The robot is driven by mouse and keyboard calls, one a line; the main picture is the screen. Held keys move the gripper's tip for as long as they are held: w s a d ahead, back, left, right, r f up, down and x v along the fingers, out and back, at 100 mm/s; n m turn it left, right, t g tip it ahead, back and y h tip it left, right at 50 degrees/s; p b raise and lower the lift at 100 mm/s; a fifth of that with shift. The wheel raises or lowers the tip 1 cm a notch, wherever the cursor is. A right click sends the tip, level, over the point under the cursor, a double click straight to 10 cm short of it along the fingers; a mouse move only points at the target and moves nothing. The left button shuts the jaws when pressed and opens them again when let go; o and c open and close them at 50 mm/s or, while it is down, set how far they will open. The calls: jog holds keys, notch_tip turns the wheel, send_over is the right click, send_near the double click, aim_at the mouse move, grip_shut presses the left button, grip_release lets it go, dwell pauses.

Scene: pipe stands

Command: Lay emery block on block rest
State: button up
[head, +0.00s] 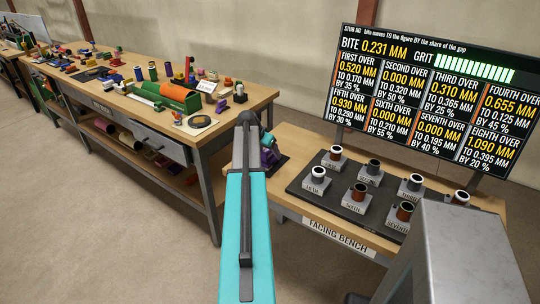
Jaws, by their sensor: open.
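The teal link of my arm rises through the middle of the head view and ends in a dark joint. I cannot make out my gripper; the arm covers that area. A small purple and dark object (270,153) shows just right of the arm, at the left end of the facing bench (293,141); its lower part and surroundings are partly covered. I cannot tell whether it is the emery block, the block rest or something else. Neither the emery block nor the block rest can be clearly picked out.
Several pipe stubs stand on labelled grey stands on a dark mat (332,203). A display board (430,90) stands behind them. A grey metal box shape (465,255) fills the lower right. A cluttered workbench (256,95) is at left, with open floor in front.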

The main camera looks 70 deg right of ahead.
jog(key=b+v, duration=0.2)
jog(key=v, duration=0.7)
jog(key=shift+f, duration=0.15)
dwell(0.6)
jog(key=w+a+f+n+y, duration=0.2)
jog(key=w+a+f+n, duration=0.3)
jog(key=w+a+f, duration=0.9)
jog(key=w+a+f+n+y, duration=0.1)
jog(key=w+a+f+n, duration=0.15)
jog(key=a+f, duration=0.75)
jog(key=w+a+f+n+y, duration=0.1)
jog(key=w+a+f+n, duration=0.15)
jog(key=a+f, duration=0.7)
jog(key=s+a+f+n+g+y, duration=0.1)
jog(key=s+a+f+n, duration=0.25)
jog(key=a, duration=0.75)
jog(key=s+a+f+n+g, duration=0.15)
jog(key=s+a+f, duration=0.3)
jog(key=a, duration=0.65)
jog(key=s+a+f+n+y, duration=0.1)
jog(key=s+a+f+n, duration=0.25)
jog(key=a, duration=0.75)
jog(key=s+a+f+n+g, duration=0.1)
jog(key=s+a+f+n, duration=0.1)
jog(key=s+a, duration=0.5)
jog(key=s, duration=0.3)
jog(key=shift+f+n+g, duration=0.3)
jog(key=shift+n+g, duration=0.05)
